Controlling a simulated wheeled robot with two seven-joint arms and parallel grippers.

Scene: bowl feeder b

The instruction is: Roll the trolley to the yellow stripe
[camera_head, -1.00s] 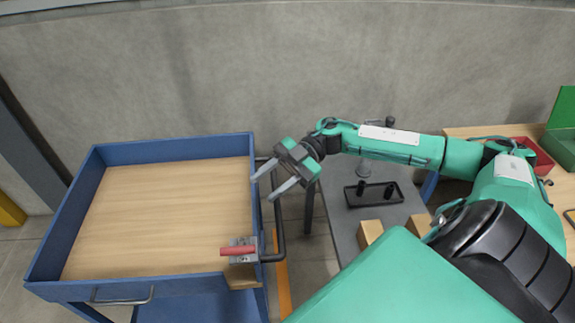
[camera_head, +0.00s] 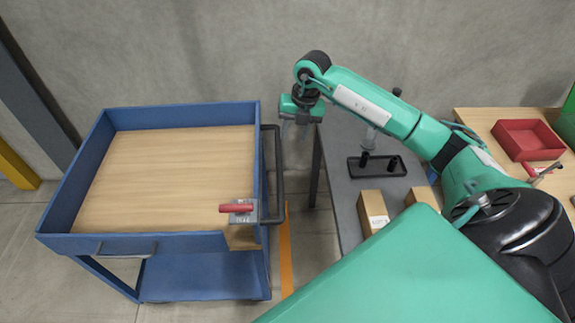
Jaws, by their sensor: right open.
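The blue trolley (camera_head: 205,270) with a wooden top (camera_head: 160,175) stands at the left. Its dark push handle (camera_head: 279,180) runs along its right side. A red-handled latch (camera_head: 238,209) sits at its front right corner. A yellow-orange stripe (camera_head: 286,262) lies on the floor just right of the trolley, partly hidden by my arm's green cover. My right gripper (camera_head: 293,132) is open and points down, near the far end of the push handle and a little to its right. Nothing is between its fingers. My left gripper is not in view.
A grey table (camera_head: 345,207) close on the right holds a black tray (camera_head: 377,167) and cardboard boxes (camera_head: 371,208). A red bin (camera_head: 527,138) stands on a wooden table farther right. A concrete wall (camera_head: 190,50) closes off the back. A narrow floor gap separates trolley and grey table.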

